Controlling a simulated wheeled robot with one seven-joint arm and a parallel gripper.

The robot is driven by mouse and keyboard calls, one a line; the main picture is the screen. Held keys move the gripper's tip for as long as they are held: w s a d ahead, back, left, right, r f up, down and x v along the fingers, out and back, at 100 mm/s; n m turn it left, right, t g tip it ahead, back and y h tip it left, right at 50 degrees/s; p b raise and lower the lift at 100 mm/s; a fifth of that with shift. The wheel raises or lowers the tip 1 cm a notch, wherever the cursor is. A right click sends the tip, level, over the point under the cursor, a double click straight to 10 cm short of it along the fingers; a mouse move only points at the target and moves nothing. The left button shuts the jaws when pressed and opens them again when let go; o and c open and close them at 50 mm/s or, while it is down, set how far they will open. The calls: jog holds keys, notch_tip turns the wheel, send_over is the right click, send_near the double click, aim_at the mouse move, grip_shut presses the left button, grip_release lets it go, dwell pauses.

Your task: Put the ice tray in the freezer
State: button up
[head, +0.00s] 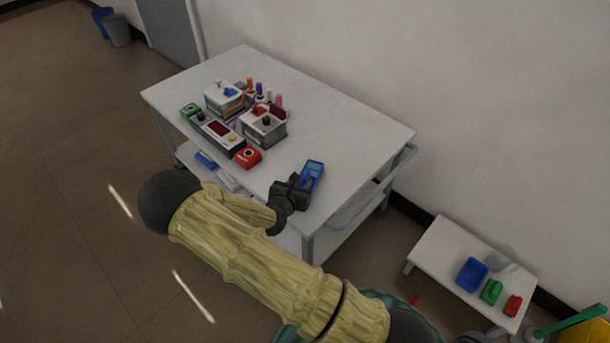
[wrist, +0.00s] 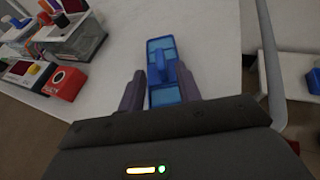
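A small blue tray (head: 313,170), which looks like the ice tray, is at the near right part of the white table (head: 345,135). It has a raised blue piece along its middle, seen in the wrist view (wrist: 161,52). My gripper (head: 299,184) is at the tray's near end. In the wrist view its two dark fingers (wrist: 161,92) are spread on either side of the tray's near part, with a thin gap showing at the left finger. I cannot tell whether the tray rests on the tabletop. No freezer is clearly recognisable.
White and grey boxes (head: 265,128), a panel with a dark red display (head: 217,129), a red block (head: 248,157) and coloured bottles (head: 259,89) crowd the table's left part. A low white table (head: 445,257) holds blue, green and red items.

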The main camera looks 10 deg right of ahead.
jog(key=v, duration=0.4)
jog(key=shift+s, duration=0.1)
dwell(0.4)
jog(key=s+d+r+m+g+h, duration=0.1)
jog(key=s+d+r+m+g, duration=0.6)
jog(key=s+d+m+g, duration=0.65)
jog(key=s+a+r+m+t+y, duration=0.2)
jog(key=a+r+m+y, duration=0.1)
jog(key=m, duration=0.5)
jog(key=s+a+r+m+t+y, duration=0.2)
jog(key=s+a+r+m+y, duration=0.1)
jog(key=r+m+y, duration=0.2)
notch_tip(320, 180, up, 3)
jog(key=m, duration=0.3)
jog(key=shift+s+a+t, duration=0.2)
jog(key=shift+a+t, duration=0.05)
jog(key=shift+t, duration=0.1)
jog(key=shift+o, duration=0.3)
jog(key=shift+f, duration=0.2)
